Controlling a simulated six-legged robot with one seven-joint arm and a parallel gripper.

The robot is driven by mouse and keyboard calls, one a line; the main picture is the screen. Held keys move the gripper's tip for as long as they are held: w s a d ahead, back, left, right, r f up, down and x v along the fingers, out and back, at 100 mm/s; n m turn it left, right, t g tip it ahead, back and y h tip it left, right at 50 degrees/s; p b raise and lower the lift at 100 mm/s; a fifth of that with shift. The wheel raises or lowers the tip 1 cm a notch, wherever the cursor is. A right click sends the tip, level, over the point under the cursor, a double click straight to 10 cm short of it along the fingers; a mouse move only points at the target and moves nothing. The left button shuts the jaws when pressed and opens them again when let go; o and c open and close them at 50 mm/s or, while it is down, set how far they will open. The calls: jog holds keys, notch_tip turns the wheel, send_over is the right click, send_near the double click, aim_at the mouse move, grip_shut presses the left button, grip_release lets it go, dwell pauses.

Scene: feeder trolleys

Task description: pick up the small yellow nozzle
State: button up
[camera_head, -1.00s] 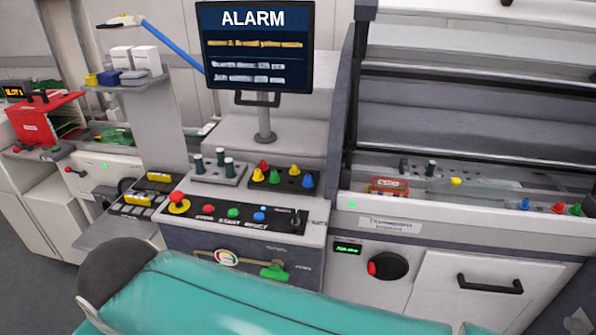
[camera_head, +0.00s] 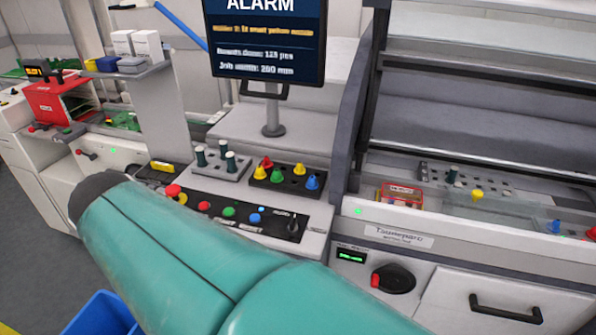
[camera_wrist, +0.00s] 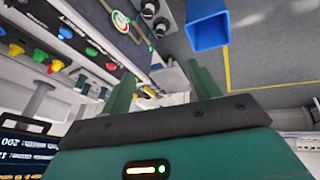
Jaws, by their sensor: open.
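Yellow nozzles stand in a black holder (camera_head: 257,180) on the console, one at its front (camera_head: 277,175) and one farther back (camera_head: 299,169). Red and blue nozzles stand with them. Another small yellow piece (camera_head: 477,194) sits inside the machine on the right. I cannot tell by size which is the small yellow nozzle. My gripper shows in the wrist view (camera_wrist: 160,72), its two green fingers apart with nothing between them. A yellow nozzle also shows at the left of that view (camera_wrist: 56,65), well away from the fingers. In the head view my teal arm hides the gripper.
The alarm screen (camera_head: 266,45) stands on a post behind the holder. Dark-green pegs stand in a grey block (camera_head: 218,168) to the left. Buttons line the console front (camera_head: 240,212). A blue bin (camera_head: 103,315) is on the floor, also in the wrist view (camera_wrist: 208,28).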

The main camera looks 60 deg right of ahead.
jog(key=w+d+f+m+g+h, duration=0.15)
jog(key=w+d, duration=0.25)
jog(key=d, duration=1)
jog(key=m+y, duration=0.1)
jog(key=m, duration=0.6)
send_near(301, 164)
jog(key=x, duration=0.4)
jog(key=shift+w+f, duration=0.2)
jog(key=shift+f, duration=0.1)
jog(key=shift+x, duration=2.85)
jog(key=shift+c, duration=0.4)
jog(key=c, duration=1)
